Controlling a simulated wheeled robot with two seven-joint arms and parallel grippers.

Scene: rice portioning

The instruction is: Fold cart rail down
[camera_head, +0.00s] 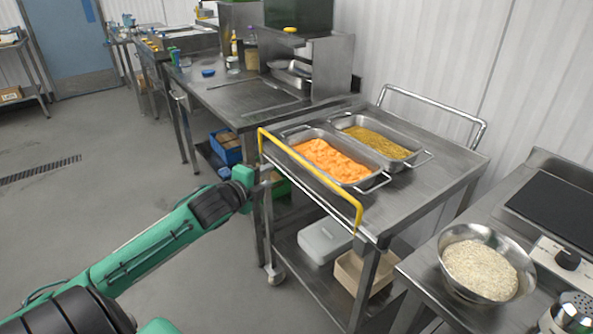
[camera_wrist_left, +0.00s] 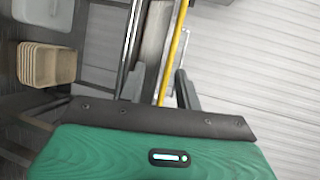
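The cart rail (camera_head: 311,168) is a yellow bar on the near-left edge of the steel cart (camera_head: 425,185), standing above the cart top. My left gripper (camera_head: 268,177) is beside the rail's far-left end, at the cart's edge. In the left wrist view the rail (camera_wrist_left: 173,55) runs as a yellow strip between the two dark fingers of the left gripper (camera_wrist_left: 160,88). The fingers look apart, with gaps beside the rail; whether one touches it I cannot tell. My right gripper is in neither view.
Two steel pans, of orange food (camera_head: 332,160) and yellow food (camera_head: 376,142), sit on the cart. A bare metal rail (camera_head: 437,103) stands at its far side. A rice bowl (camera_head: 480,268) is on the right counter. Open floor lies left of the cart.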

